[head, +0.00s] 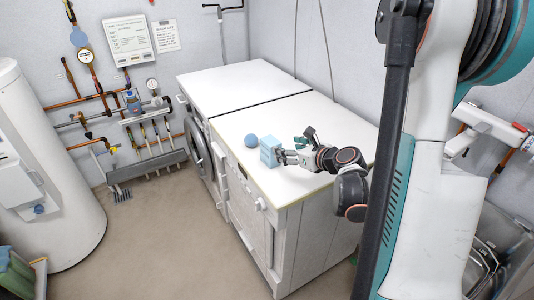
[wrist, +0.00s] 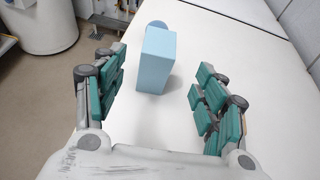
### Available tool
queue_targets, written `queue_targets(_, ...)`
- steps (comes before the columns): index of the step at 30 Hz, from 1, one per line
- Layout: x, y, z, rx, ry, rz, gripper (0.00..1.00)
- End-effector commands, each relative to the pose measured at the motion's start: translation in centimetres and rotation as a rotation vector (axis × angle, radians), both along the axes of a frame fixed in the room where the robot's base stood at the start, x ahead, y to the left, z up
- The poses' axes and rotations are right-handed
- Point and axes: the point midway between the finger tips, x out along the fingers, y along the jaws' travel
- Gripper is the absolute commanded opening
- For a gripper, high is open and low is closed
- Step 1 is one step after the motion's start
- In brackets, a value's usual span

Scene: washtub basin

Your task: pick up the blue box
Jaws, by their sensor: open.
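A light blue box (head: 269,152) stands upright on the white top of the appliance, near its front edge. In the wrist view the blue box (wrist: 156,62) is ahead of my gripper, in line with the gap between the fingers and a little left of its middle. My gripper (head: 294,146) reaches in from the right, low over the top, and is close to the box. In the wrist view my gripper (wrist: 160,92) is open, with the teal-padded fingers spread wide and nothing held. Whether a finger touches the box cannot be told from the head view.
A blue ball (head: 251,140) lies just behind and left of the box; in the wrist view it is partly hidden by the box. The white top (head: 318,111) is otherwise clear. A white tank (head: 40,165) stands on the floor at left. Pipes run along the wall.

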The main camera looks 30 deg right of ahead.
Motion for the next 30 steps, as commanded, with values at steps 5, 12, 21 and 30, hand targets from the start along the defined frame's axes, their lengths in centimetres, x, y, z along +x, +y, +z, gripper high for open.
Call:
queue_targets(5,3.3,0.5,-1.5,-0.001,0.000,0.004,0.65)
queue_targets(12,5.2,0.7,-2.2,0.000,0.000,0.002,0.65)
queue_targets(21,7.8,1.2,-3.2,0.001,0.000,0.004,0.65)
queue_targets(30,10.1,1.5,-3.9,0.000,0.000,0.001,0.65)
